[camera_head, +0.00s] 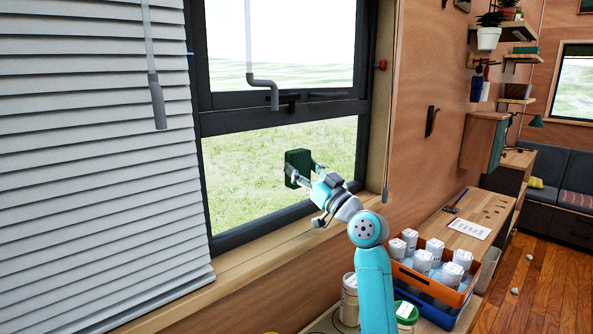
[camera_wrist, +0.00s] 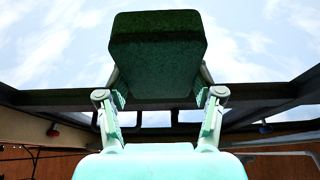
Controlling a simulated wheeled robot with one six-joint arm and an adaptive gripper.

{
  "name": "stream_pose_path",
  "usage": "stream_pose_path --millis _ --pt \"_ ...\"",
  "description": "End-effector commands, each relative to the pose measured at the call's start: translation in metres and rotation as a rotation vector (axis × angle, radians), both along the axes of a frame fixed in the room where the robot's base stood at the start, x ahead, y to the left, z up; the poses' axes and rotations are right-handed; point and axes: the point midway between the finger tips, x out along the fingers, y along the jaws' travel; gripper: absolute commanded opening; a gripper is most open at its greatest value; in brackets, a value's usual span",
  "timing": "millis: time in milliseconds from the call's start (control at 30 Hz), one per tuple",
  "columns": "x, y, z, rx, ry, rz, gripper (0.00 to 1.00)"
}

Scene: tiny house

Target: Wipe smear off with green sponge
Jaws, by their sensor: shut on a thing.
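My gripper (camera_head: 304,177) is shut on a dark green sponge (camera_head: 298,167) and holds it up in front of the lower window pane (camera_head: 255,180). In the wrist view the sponge (camera_wrist: 157,55) sits between the two fingers of my gripper (camera_wrist: 160,95), with sky and the dark window frame behind it. I cannot tell whether the sponge touches the glass. No smear can be made out on the glass in either view; the sponge and arm hide part of the pane.
White blinds (camera_head: 90,170) cover the left side. A crank handle (camera_head: 262,85) hangs before the upper pane (camera_head: 285,40). Below right, an orange crate (camera_head: 432,285) holds several white containers, with jars (camera_head: 349,300) beside it. A wooden sill (camera_head: 265,255) runs under the window.

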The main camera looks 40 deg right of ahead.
Motion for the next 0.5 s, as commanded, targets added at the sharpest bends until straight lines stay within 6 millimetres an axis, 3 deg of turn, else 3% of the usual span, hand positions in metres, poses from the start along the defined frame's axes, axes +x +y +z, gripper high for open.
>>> stream_pose_path --millis 267,500 --pt "0.003 -0.001 0.000 0.001 0.000 0.001 0.38" --pt "0.004 0.016 0.000 0.000 0.000 0.004 0.38"
